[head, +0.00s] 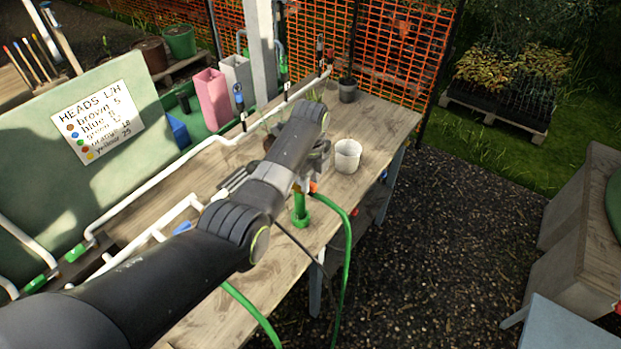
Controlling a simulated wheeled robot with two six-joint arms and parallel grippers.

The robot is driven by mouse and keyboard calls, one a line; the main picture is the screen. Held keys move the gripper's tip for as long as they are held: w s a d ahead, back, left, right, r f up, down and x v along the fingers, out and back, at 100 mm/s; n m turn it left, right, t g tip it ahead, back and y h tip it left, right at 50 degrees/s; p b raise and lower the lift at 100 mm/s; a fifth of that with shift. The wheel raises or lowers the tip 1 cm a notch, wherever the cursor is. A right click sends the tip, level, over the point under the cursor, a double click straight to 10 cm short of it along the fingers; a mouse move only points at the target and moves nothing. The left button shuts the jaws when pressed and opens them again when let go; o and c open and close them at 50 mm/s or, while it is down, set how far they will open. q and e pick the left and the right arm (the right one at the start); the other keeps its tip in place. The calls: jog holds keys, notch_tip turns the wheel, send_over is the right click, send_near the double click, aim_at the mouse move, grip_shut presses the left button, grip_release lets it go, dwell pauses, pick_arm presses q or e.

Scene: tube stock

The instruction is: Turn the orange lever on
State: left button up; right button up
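The orange lever (313,187) shows as a small orange piece just above a green fitting (301,212) with a green hose, near the front edge of the wooden bench. My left arm reaches over the bench from the lower left and covers most of the lever and the pipe behind it. My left gripper (304,182) points down close to the lever, mostly hidden under my own arm. Whether its fingers are apart, or touch the lever, cannot be seen. The lever's angle is hidden too. My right gripper is not in view.
White pipe (190,150) with green fittings runs along the bench (385,122). A blue piece (181,228) shows left of my arm. A white pot (347,155) stands right of the gripper, a dark pot (347,90) behind it. A sign (98,120) leans at left. Orange netting (370,45) stands behind.

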pick_arm(q)
jog(key=shift+d, duration=0.1)
grip_shut()
jog(key=shift+w+n, duration=0.1)
jog(key=shift+n, duration=0.2)
jog(key=shift+w+a+n+b, duration=0.15)
jog(key=shift+w+n+b, duration=0.7)
jog(key=shift+n, duration=2)
jog(key=shift+w+a+n+b, duration=0.1)
jog(key=shift+w+n+b, duration=0.7)
jog(key=shift+n, duration=2.1)
jog(key=shift+w+a+n+b, duration=0.15)
jog(key=shift+w+n+b, duration=0.7)
jog(key=shift+n, duration=2)
jog(key=shift+o, duration=1.6)
grip_release()
jog(key=shift+r, duration=0.15)
